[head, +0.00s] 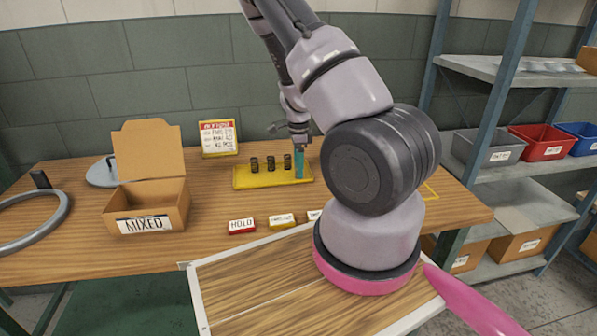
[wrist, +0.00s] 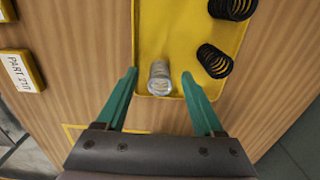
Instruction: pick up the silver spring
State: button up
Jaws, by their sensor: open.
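The silver spring (wrist: 159,78) stands at the near end of the yellow tray (wrist: 170,32) in the wrist view. My gripper (wrist: 159,75) is open, with one teal finger on each side of the spring and a gap on both sides. In the head view my gripper (head: 300,168) points down at the right end of the yellow tray (head: 243,183). I cannot make out the silver spring there; my gripper seems to hide it.
Several black springs stand on the tray, one (wrist: 214,61) close to my right finger in the wrist view. An open cardboard box (head: 146,225) marked MIXED stands at left. Label blocks, one red (head: 242,226), line the table front. Shelves with bins (head: 541,142) stand at right.

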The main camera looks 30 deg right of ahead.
jog(key=shift+f, duration=0.2)
grip_shut()
jog(key=shift+r, duration=0.15)
